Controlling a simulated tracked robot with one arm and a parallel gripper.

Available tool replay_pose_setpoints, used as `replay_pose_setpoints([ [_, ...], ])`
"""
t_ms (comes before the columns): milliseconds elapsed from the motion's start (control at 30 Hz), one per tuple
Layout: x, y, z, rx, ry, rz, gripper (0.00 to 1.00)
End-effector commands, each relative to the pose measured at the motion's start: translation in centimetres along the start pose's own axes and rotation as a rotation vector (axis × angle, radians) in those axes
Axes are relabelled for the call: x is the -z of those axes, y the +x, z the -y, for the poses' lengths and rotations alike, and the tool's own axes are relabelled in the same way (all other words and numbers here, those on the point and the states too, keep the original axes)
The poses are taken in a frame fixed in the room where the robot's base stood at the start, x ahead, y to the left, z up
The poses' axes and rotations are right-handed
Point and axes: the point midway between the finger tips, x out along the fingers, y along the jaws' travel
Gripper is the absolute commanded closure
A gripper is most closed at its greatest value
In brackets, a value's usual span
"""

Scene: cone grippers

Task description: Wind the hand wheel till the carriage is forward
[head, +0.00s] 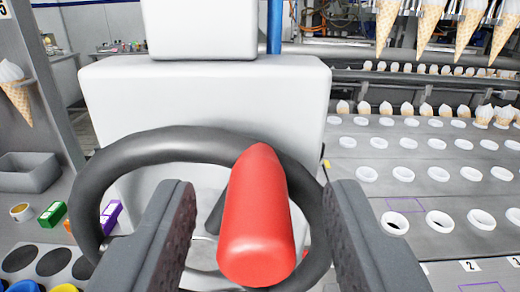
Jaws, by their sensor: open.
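The hand wheel (97,175) is a dark ring in front of a pale grey housing (200,100). Its red handle (256,220) points towards me. My gripper (262,195) is open, with one dark finger on each side of the red handle. A gap shows between each finger and the handle. The lower part of the wheel is partly hidden by the handle and the fingers. I cannot tell which part of the scene is the carriage, or where it stands.
At right is a grey deck (400,165) with rows of white ring holders, some bearing cones. Large cones (428,25) hang at the upper right. At left are a grey bin (28,172), a green box (52,214), a purple box (111,215) and a tray with round wells (55,262).

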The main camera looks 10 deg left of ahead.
Motion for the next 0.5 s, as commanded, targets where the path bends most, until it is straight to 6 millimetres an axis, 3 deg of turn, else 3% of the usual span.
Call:
replay_pose_setpoints([
  [200, 0.18, 1.15, 0.07, 0.001, 0.002, -0.003, 0.58],
  [500, 0.16, 1.22, 0.08, 0.002, 0.002, -0.003, 0.61],
])
